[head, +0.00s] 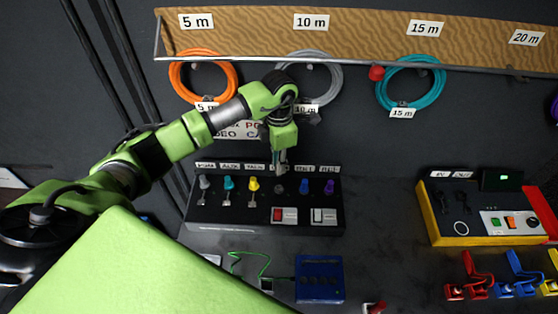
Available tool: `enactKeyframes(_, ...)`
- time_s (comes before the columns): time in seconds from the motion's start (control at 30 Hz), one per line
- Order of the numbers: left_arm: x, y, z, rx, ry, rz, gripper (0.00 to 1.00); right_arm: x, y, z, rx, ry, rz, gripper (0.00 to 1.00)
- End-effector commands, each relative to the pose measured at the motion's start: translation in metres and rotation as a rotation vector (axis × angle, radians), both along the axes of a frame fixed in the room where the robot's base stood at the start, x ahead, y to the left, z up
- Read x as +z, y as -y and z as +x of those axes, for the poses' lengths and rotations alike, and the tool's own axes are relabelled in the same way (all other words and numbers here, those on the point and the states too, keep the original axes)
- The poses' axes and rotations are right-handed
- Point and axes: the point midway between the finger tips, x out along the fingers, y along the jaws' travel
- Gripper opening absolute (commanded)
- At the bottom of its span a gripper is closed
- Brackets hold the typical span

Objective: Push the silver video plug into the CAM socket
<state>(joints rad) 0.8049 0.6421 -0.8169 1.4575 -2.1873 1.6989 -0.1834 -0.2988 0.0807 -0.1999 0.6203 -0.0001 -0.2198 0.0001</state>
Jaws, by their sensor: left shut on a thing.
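My left gripper (280,168) reaches down in front of the black socket panel (330,215). It is shut on the silver video plug, which is mostly hidden by the fingers. The fingertips are at the panel's label row, between a yellow plug (252,184) and a blue plug (304,186). The label at that place is covered by the gripper, so I cannot read CAM there. Whether the plug touches a socket cannot be told. My right gripper is not in view.
Grey (204,182), teal (228,183) and purple (329,188) plugs also stand on the panel, close beside the gripper. Coiled cables hang behind, under the shelf (360,45). A blue box (319,279) lies in front; a yellow-edged unit (480,240) stands right.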

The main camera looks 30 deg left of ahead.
Motion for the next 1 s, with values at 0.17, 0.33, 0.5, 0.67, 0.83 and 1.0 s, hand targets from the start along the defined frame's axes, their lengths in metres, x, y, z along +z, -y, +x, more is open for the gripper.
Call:
enactKeyframes(0.17, -0.001, 0.0, 0.001, -0.002, 0.0, 0.0, 0.0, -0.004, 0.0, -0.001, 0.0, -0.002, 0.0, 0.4)
enactKeyframes(0.33, -0.01, 0.0, 0.0, -0.002, -0.001, 0.001, 0.0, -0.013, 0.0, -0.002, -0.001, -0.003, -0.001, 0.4)
enactKeyframes(0.5, -0.026, 0.0, 0.0, -0.002, -0.002, 0.001, 0.0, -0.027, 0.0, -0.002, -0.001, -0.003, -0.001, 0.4)
enactKeyframes(0.67, -0.042, 0.0, 0.0, -0.002, -0.002, 0.001, 0.0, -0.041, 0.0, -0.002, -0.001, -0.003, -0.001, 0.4)
enactKeyframes(0.83, -0.054, 0.0, 0.0, -0.002, -0.001, 0.0, 0.0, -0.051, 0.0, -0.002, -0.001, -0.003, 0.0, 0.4)
enactKeyframes(1.0, -0.058, 0.0, 0.001, -0.002, -0.001, -0.001, 0.0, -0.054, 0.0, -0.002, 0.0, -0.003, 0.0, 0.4)
